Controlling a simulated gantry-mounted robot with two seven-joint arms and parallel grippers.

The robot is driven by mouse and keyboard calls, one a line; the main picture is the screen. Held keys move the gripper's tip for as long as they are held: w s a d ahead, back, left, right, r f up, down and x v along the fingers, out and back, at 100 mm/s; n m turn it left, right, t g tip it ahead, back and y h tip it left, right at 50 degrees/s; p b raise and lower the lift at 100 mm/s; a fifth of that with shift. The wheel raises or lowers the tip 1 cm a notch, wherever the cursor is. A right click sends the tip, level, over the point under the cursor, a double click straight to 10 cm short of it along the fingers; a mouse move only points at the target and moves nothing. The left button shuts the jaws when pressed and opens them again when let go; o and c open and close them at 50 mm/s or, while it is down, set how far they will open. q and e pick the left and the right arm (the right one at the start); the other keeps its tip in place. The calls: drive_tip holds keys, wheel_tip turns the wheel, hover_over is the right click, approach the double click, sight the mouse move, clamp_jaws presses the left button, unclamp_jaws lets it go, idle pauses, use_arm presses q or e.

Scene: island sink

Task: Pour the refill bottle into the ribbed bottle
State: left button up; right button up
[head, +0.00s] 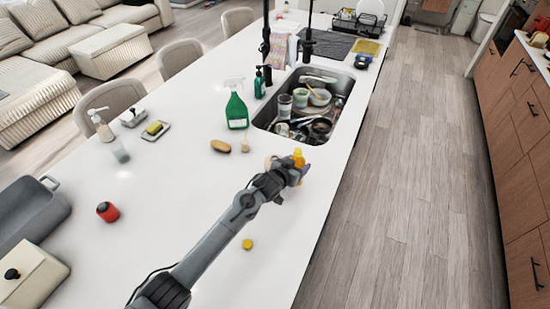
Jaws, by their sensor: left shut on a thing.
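My left gripper (290,168) is over the white counter near the sink's front corner, shut on a small yellow and purple thing. It is probably the refill bottle (299,157), and the gripper hides much of it. A round yellow cap (248,244) lies loose on the counter below the arm. I cannot tell which thing is the ribbed bottle. A green spray bottle (237,111) stands upright left of the sink, and a pale pump bottle (102,128) stands at the counter's far left edge. My right gripper is not in view.
The sink (262,121) holds several dishes. A brown oval brush (220,146), a soap dish with a yellow sponge (155,128), a red round thing (107,211) and a grey tray (30,215) are on the counter. The counter's front right is clear.

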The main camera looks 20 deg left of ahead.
sight(293, 157)
use_arm(q)
drive_tip(key=shift+a+r+n+h+b, duration=0.1)
drive_tip(key=shift+a+n+h+b, duration=0.15)
drive_tip(key=shift+n+h+b, duration=0.25)
drive_tip(key=r+n, duration=0.1)
drive_tip(key=a+r+n+h, duration=0.1)
drive_tip(key=shift+w+a+r+n, duration=0.1)
drive_tip(key=shift+r+n, duration=0.25)
drive_tip(key=shift+n, duration=0.05)
drive_tip(key=shift+a+r+n+t+h+b, duration=0.4)
drive_tip(key=shift+r+n+h+b, duration=0.2)
drive_tip(key=shift+n, duration=0.1)
drive_tip(key=shift+d+f+n+h+b, duration=0.15)
drive_tip(key=shift+f+n+h+b, duration=0.35)
drive_tip(key=shift+b, duration=0.55)
drive_tip(key=shift+d+f+n+t+h+b, duration=0.2)
drive_tip(key=shift+n+t+b, duration=0.1)
drive_tip(key=shift+n+b, duration=0.65)
drive_tip(key=shift+d+f+n+t+h+b, duration=0.25)
drive_tip(key=shift+n+b, duration=0.25)
drive_tip(key=shift+b, duration=0.7)
drive_tip(key=shift+d+f+n+t+h+b, duration=0.15)
drive_tip(key=shift+n+t+b, duration=0.2)
drive_tip(key=shift+n+b, duration=0.6)
